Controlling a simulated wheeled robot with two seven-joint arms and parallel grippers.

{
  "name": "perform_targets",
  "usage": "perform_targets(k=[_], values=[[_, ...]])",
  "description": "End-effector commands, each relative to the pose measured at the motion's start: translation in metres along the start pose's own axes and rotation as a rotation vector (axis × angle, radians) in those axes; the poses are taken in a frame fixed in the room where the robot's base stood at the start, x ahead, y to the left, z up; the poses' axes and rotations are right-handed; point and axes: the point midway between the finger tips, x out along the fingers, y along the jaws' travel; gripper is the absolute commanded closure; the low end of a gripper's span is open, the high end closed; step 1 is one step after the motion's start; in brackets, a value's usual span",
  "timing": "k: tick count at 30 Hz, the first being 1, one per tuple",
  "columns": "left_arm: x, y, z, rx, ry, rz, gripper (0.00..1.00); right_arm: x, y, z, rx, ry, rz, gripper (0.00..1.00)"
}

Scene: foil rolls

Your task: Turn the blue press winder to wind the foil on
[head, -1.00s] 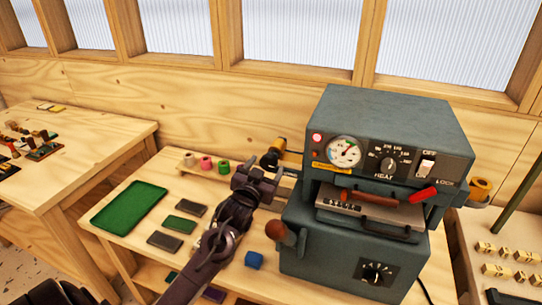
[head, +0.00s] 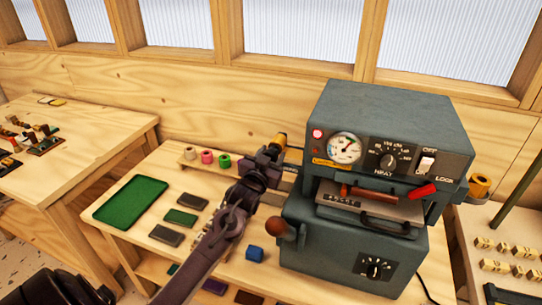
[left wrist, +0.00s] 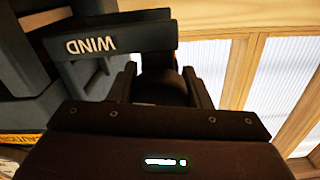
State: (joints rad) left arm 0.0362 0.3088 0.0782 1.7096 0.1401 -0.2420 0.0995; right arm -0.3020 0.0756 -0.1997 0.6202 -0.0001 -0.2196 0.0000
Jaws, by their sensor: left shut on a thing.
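The blue-grey press (head: 390,115) stands on the workbench at the right, with a gauge, a heat dial and a switch on its front. Its winder is on its left side, under a bracket marked WIND (left wrist: 90,46) in the left wrist view. A gold foil roll (head: 280,140) shows there in the head view. My left gripper (head: 272,154) is at the winder, shut on its dark knob (left wrist: 158,88), which shows between the fingers in the left wrist view. The gripper hides most of the knob in the head view. My right gripper is in neither view.
A green tray (head: 131,201), several flat blocks (head: 181,217) and a blue cube (head: 255,253) lie left of the press.

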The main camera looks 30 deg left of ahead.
Motion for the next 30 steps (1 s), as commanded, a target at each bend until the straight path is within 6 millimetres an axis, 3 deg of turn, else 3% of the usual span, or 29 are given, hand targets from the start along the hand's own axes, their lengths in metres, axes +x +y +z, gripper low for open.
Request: perform_targets(k=[4, 12, 23, 24, 28, 30], values=[[0.0, -0.0003, -0.0002, 0.057, 0.0, 0.001, 0.79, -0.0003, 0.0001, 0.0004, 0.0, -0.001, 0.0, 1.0], [0.0001, -0.0006, 0.0, 0.347, -0.001, 0.002, 0.78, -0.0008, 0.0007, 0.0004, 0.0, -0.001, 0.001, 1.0], [0.0, -0.001, 0.0001, 0.386, -0.001, 0.0, 0.78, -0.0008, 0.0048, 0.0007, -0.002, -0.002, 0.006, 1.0], [0.0, -0.0009, 0.0001, 0.386, -0.001, 0.0, 0.51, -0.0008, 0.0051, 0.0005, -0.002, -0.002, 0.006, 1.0], [0.0, -0.0006, 0.0002, 0.385, -0.001, 0.001, 0.34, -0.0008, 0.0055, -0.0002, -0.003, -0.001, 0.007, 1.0], [0.0, -0.0001, 0.0005, 0.385, -0.001, 0.002, 0.34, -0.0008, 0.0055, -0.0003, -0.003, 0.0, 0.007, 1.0]])
